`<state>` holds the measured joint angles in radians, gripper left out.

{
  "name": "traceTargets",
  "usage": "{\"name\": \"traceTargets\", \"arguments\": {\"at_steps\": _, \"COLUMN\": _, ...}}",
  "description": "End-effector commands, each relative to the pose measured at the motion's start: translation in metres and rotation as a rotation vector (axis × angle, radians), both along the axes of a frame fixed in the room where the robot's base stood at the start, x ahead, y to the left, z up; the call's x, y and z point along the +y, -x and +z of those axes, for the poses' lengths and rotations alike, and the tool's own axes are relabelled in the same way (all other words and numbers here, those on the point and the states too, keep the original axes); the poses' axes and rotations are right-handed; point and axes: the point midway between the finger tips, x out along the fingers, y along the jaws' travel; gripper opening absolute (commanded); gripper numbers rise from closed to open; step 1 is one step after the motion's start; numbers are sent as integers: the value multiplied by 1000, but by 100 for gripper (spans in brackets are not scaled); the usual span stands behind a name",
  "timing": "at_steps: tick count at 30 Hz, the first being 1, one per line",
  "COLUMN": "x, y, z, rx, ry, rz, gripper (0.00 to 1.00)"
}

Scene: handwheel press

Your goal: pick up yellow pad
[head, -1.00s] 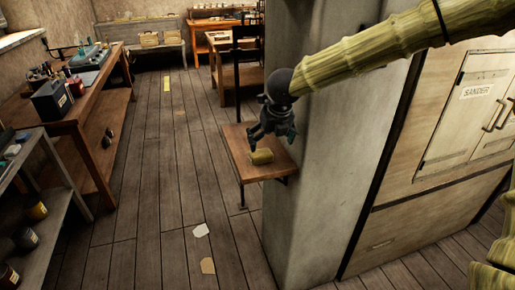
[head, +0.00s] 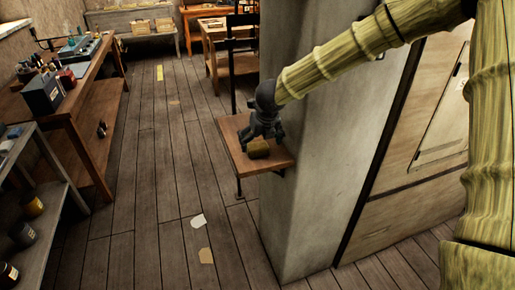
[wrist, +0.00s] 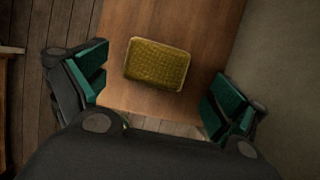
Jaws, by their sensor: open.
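The yellow pad (head: 258,149) is a small olive-yellow block with rounded corners. It lies on a small wooden shelf (head: 235,135) fixed against the grey pillar. The wrist view shows the top of the pad (wrist: 157,64), its textured face up, on the bare wood of the shelf (wrist: 212,25). My gripper (head: 262,135) is above the pad. In the wrist view my gripper (wrist: 155,90) is open, its green-padded fingers spread to the left and right of the pad. The pad sits nearer the left finger, and neither finger visibly touches it.
The grey pillar (head: 310,190) rises right beside the shelf. A workbench (head: 75,115) with tools and a rack with jars (head: 35,208) stand at the left.

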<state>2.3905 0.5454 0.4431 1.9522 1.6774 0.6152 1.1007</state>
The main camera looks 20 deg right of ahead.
Motion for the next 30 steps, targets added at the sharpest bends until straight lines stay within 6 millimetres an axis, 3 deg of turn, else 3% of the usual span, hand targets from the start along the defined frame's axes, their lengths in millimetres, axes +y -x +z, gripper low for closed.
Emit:
{"name": "traceTargets", "arguments": {"at_steps": 10, "x": 4, "y": -14, "z": -30, "rx": 1, "ry": 0, "rz": 1, "gripper": 96}}
{"name": "traceTargets", "arguments": {"at_steps": 19, "x": 4, "y": -15, "z": -33, "rx": 1, "ry": 0, "rz": 1, "gripper": 96}}
{"name": "traceTargets", "arguments": {"at_steps": 20, "x": 4, "y": -15, "z": -33, "rx": 1, "ry": 0, "rz": 1, "gripper": 95}}
{"name": "traceTargets", "arguments": {"at_steps": 27, "x": 4, "y": -15, "z": -33, "rx": 0, "ry": 0, "rz": 1, "gripper": 51}}
{"name": "traceTargets", "arguments": {"at_steps": 30, "x": 4, "y": -15, "z": -33, "rx": 0, "ry": 0, "rz": 1, "gripper": 48}}
